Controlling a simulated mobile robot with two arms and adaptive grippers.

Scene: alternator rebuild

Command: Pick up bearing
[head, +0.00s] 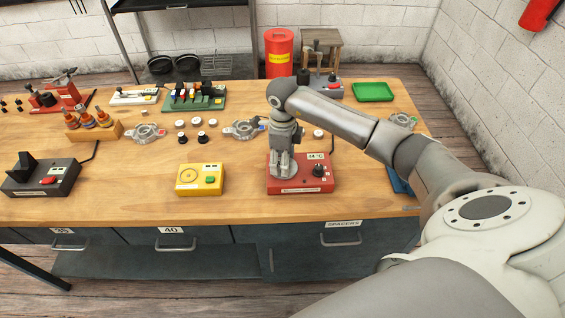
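Another small round part (318,134) stands right of my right wrist. My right gripper (283,172) points down over the left part of a red device (303,186) with a dial and a "14 °C" display. Its fingers look close together. Whether they hold a bearing, or touch the device, cannot be made out. My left gripper is not in view.
A yellow device (200,179) stands left of the red one. Grey metal housings (146,133) (241,129), a green rack (195,98), a wooden block with orange-topped bottles (94,130) and a green tray (373,91) stand around. The front middle of the wooden table (130,190) is clear.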

